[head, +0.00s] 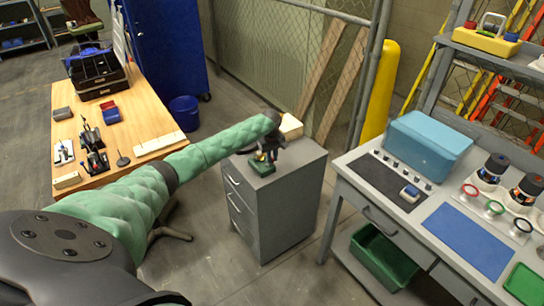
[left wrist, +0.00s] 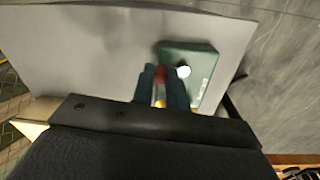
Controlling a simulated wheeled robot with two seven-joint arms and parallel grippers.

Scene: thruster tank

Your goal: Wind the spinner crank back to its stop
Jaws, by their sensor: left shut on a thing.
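The spinner is a small dark green box (head: 261,168) on top of the grey drawer cabinet. In the left wrist view the green box (left wrist: 203,82) lies on the grey top, with a round white spot (left wrist: 184,71) on its face. My left gripper (head: 268,154) reaches down over the box from the arm on the left. In the left wrist view its fingers (left wrist: 164,85) are shut on the red crank knob (left wrist: 160,75), and some yellow shows lower between them. The fingers hide most of the crank, so its angle and stop cannot be made out. My right gripper is not in view.
A wooden table (head: 140,88) with tools is at the left. A workbench (head: 400,212) with a blue box (head: 428,143) is at the right. A mesh fence stands behind.

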